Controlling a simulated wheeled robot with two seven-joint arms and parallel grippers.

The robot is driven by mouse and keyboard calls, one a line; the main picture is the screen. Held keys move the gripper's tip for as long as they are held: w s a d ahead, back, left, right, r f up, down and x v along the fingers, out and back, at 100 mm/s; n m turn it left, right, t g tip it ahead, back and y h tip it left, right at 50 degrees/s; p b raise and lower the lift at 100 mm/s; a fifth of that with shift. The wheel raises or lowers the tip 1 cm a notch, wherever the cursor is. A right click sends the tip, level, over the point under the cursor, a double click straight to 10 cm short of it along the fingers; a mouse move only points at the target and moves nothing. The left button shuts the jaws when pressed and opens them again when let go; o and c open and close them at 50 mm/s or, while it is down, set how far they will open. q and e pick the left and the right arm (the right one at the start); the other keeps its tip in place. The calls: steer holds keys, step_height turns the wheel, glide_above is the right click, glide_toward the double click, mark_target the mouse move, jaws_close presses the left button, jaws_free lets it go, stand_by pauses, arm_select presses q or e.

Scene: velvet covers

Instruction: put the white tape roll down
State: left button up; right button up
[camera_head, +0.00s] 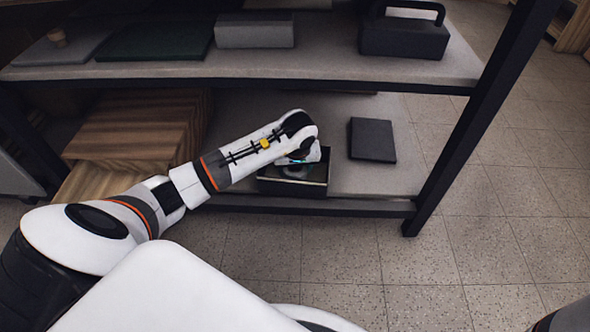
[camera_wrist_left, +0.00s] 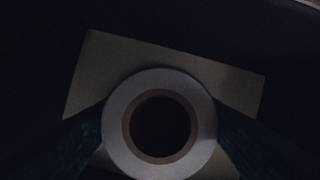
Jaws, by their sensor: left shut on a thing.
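The white tape roll (camera_wrist_left: 117,120) shows end-on in the left wrist view, with a brown core and a dark hole. It sits between the two dark fingers of my left gripper (camera_wrist_left: 160,130), which is shut on it. In the head view my left gripper (camera_head: 298,168) points down at a small dark open box (camera_head: 290,189) on the lower shelf. Pale bits show at the fingers there, but the roll is mostly hidden by my wrist. A pale flat surface (camera_wrist_left: 95,75) lies behind the roll in the wrist view. I cannot tell whether the roll touches it. My right gripper is not in view.
The lower shelf (camera_head: 340,180) has a dark flat block (camera_head: 372,139) right of the box and stacked wooden boxes (camera_head: 140,130) at left. The upper shelf (camera_head: 330,68) overhangs behind my arm. A black post (camera_head: 450,165) stands at right.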

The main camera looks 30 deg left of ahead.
arm_select(q)
steer(key=o, duration=1)
steer(key=shift+f, duration=0.1)
